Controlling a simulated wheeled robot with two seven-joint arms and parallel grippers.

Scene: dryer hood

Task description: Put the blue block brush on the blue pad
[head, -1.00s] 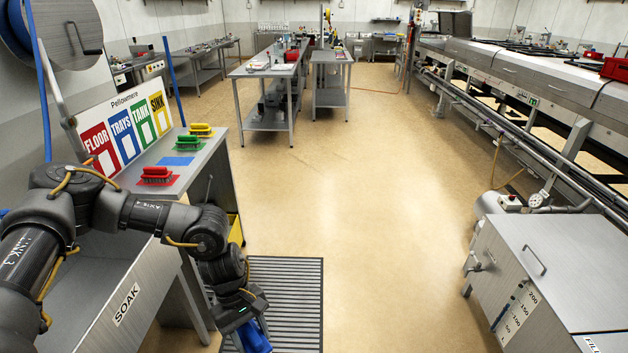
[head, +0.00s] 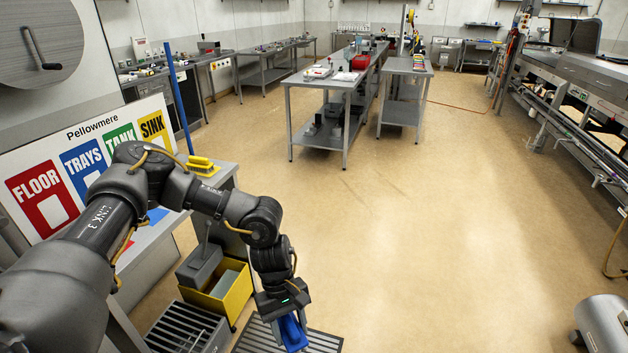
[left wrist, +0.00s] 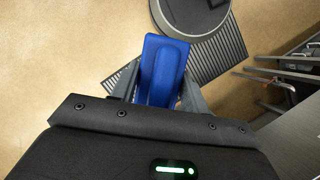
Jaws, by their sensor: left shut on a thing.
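My left gripper (head: 290,328) is shut on the blue block brush (head: 293,333) and holds it low, over the floor grating. In the left wrist view the blue brush (left wrist: 161,70) sits between the grey fingers; its underside is hidden. The blue pad (head: 157,215) lies on the grey bench at the left, mostly hidden behind my left arm. The brush is well apart from the pad, to its right and nearer to me. My right gripper is not in view.
A yellow brush (head: 202,165) stands at the bench's far end. The label board (head: 90,165) stands behind the bench. A yellow bin (head: 222,295) is beside the bench, left of my gripper. Floor grating (head: 325,342) lies below. Open floor (head: 430,240) stretches to the right.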

